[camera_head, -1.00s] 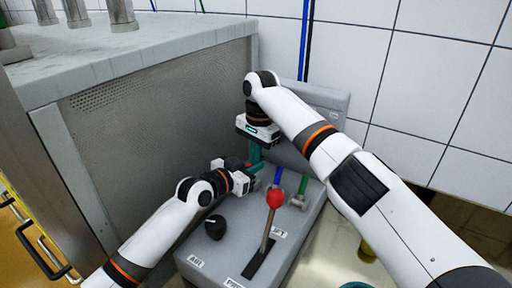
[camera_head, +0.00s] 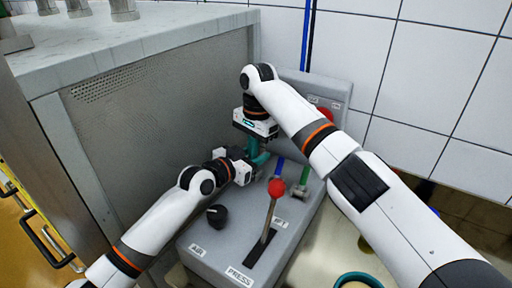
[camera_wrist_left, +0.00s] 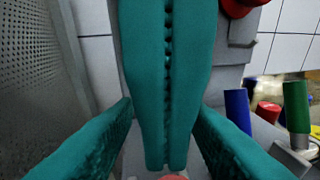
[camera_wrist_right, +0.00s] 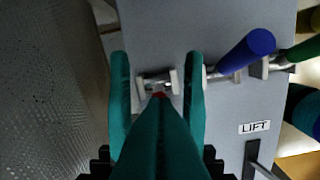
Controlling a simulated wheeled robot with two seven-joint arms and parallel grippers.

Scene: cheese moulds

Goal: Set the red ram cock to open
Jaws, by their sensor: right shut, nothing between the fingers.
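The red cock is hidden behind my grippers in the head view. A small red bit (camera_wrist_right: 160,95) shows by its metal fittings in the right wrist view, at the tip of my right gripper's fingers (camera_wrist_right: 160,125). I cannot tell whether either touches the red handle.
The blue cock handle (camera_head: 279,168) and green cock handle (camera_head: 304,176) stand close to the right. A red-balled lever (camera_head: 276,187) and black knob (camera_head: 217,215) are on the grey control box (camera_head: 215,250). The perforated steel panel (camera_head: 150,140) is close on the left.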

